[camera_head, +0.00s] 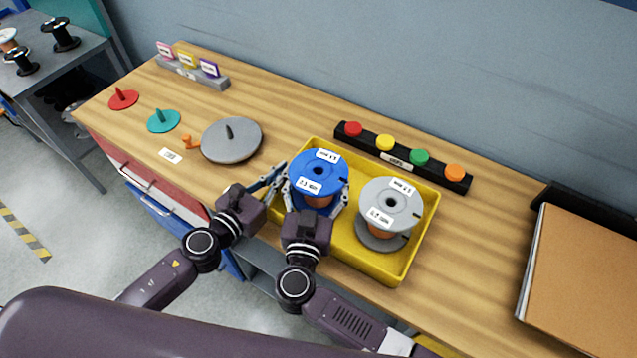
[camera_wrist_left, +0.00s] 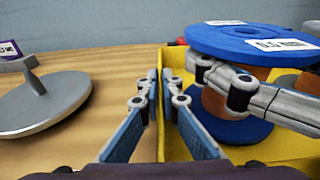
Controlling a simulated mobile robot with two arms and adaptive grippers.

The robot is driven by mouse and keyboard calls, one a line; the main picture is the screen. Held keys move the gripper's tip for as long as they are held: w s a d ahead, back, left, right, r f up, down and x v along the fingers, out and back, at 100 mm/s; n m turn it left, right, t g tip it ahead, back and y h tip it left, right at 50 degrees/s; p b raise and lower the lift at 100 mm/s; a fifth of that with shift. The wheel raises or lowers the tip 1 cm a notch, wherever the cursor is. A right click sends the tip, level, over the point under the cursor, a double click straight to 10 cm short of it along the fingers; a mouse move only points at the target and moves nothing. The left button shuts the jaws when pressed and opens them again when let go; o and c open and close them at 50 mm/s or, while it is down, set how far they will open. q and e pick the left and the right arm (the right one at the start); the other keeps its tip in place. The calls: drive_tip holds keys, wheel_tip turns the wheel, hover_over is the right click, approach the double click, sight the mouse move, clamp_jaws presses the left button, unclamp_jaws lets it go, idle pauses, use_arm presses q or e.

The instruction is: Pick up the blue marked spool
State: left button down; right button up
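The blue marked spool (camera_head: 303,177) has blue flanges, white labels and a copper winding. It stands in the left part of the yellow tray (camera_head: 395,273). My right gripper (camera_head: 316,190) reaches in from the front, its fingers spread on either side of the spool below the top flange. In the left wrist view, one grey finger passes in front of the winding of the blue spool (camera_wrist_left: 250,43); firm contact cannot be seen.
A grey spool (camera_head: 377,198) stands right of the blue one in the tray. A black rack (camera_head: 402,157) with coloured caps lies behind. A grey disc (camera_head: 231,141) lies to the left. A cardboard box (camera_head: 585,275) stands at right.

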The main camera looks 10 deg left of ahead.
drive_tip(key=c, duration=1.7)
drive_tip(key=shift+r, duration=0.15)
drive_tip(key=shift+c, duration=0.9)
wheel_tip(320, 180, up, 10)
use_arm(q)
drive_tip(key=c, duration=2.1)
unclamp_jaws()
drive_tip(key=v, duration=1.2)
